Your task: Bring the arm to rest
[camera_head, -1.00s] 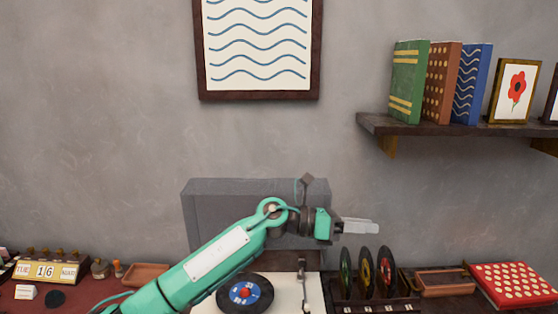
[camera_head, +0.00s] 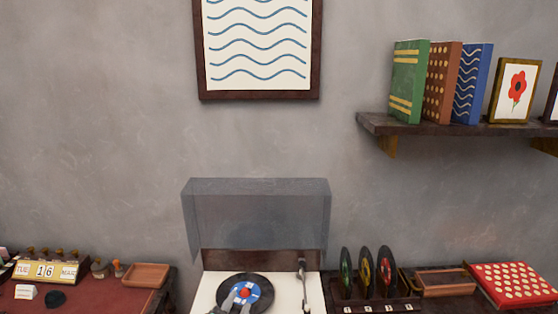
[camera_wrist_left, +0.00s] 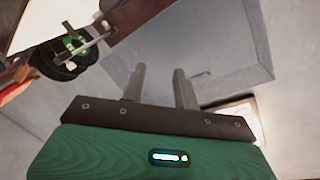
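My left gripper (camera_head: 238,300) shows only as grey fingertips at the bottom edge of the head view, in front of the black record with a blue label (camera_head: 262,291). In the left wrist view its two fingers (camera_wrist_left: 158,84) stand apart with nothing between them, so it is open and empty. The rest of the left arm is out of the head view. I cannot tell the height of the fingers over the record. My right gripper is in neither view.
The record player (camera_head: 313,290) has its grey see-through lid (camera_head: 256,215) raised. A rack of several records (camera_head: 386,272) stands to its right, beside a brown tray (camera_head: 445,283). A desk calendar (camera_head: 45,271) stands at left. A wall shelf (camera_head: 450,129) holds books.

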